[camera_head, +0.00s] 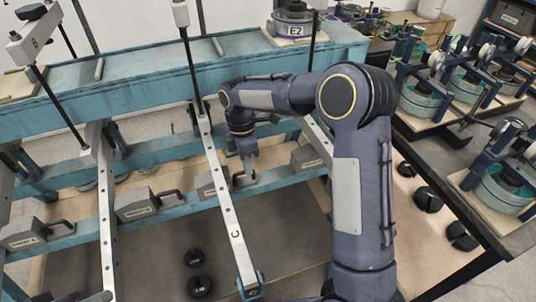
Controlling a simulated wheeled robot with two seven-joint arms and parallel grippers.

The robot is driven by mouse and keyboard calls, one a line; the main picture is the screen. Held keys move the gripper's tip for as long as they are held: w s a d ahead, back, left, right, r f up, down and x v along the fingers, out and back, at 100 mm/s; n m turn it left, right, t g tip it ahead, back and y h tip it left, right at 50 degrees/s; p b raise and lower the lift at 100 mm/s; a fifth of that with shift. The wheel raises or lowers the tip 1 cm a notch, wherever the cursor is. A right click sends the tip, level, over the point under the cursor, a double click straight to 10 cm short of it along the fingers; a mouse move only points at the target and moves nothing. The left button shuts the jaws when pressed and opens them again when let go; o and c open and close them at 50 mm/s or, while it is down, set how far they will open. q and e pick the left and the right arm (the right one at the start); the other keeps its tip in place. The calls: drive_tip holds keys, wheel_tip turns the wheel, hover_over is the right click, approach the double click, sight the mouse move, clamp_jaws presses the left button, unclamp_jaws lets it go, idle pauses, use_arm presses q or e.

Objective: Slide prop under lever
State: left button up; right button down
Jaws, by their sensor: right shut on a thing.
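My right gripper (246,176) is shut on the black handle at the right side of a grey prop (206,186). This prop sits at the lower teal rail (85,233). The long pale metal lever marked C (228,220) crosses over the prop in this view and hides part of it. I cannot tell whether the prop touches the lever's underside. Similar grey props with black handles sit along the rail at the far left (32,233), left of centre (143,204) and right (306,158). My left gripper is not in view.
A thick teal beam (150,83) runs across behind, with black rods rising past it. Another lever (106,215) stands to the left. Black round weights (195,258) lie on the floor below. A dark table at right holds several teal pots (422,100) and small frames.

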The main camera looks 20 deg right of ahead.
drive_tip(key=shift+a, duration=0.9)
drive_tip(key=c, duration=1.5)
unclamp_jaws()
drive_tip(key=shift+a, duration=0.1)
drive_tip(key=shift+w+r, duration=0.1)
drive_tip(key=r, duration=0.3)
drive_tip(key=w+r, duration=0.1)
drive_tip(key=r, duration=0.3)
drive_tip(key=shift+w+r, duration=0.2)
drive_tip(key=shift+r, duration=0.05)
